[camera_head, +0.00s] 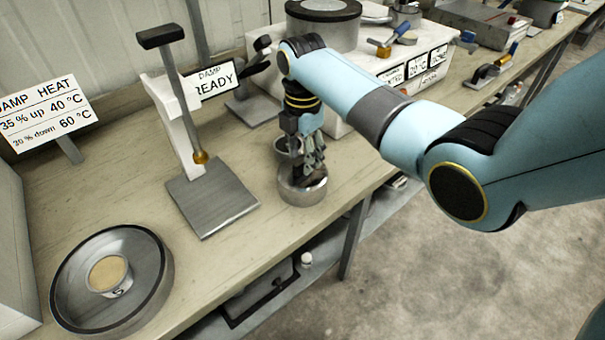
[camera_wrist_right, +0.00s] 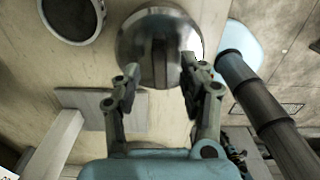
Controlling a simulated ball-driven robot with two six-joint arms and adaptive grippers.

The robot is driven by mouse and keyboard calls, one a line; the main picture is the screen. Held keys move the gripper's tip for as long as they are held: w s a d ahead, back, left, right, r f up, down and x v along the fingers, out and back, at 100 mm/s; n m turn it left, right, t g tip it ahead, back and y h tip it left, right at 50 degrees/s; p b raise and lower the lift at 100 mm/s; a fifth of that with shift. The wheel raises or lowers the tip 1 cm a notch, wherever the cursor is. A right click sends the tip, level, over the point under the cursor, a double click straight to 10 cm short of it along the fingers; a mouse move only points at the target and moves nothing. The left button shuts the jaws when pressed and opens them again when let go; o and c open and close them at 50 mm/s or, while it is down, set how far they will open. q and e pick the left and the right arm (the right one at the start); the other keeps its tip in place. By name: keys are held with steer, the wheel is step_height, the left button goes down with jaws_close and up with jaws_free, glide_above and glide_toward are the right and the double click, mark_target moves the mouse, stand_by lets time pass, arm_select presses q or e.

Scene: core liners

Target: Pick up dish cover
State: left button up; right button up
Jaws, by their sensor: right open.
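The dish cover looks to be the round, shiny steel piece with a raised bar handle across its top, seen in the right wrist view (camera_wrist_right: 160,48). In the head view a round metal piece (camera_head: 302,190) stands near the bench's front edge, under my right gripper (camera_head: 310,150). In the right wrist view my right gripper (camera_wrist_right: 160,80) is open, with one finger on each side of the handle. I cannot tell whether the fingers touch it. My fingers partly hide the cover in the head view. My left gripper is not in view.
A steel stand with a flat base plate (camera_head: 212,203) is left of my right gripper. A round dark-rimmed dish (camera_head: 155,283) holding a tan disc sits front left. A white box (camera_head: 375,72) and signs stand behind. The bench's front edge is close to the gripper.

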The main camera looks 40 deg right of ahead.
step_height(320, 180, down, 2)
steer(key=shift+f, duration=0.1)
steer(key=shift+c, duration=0.2)
jaws_close()
steer(key=shift+r, duration=0.2)
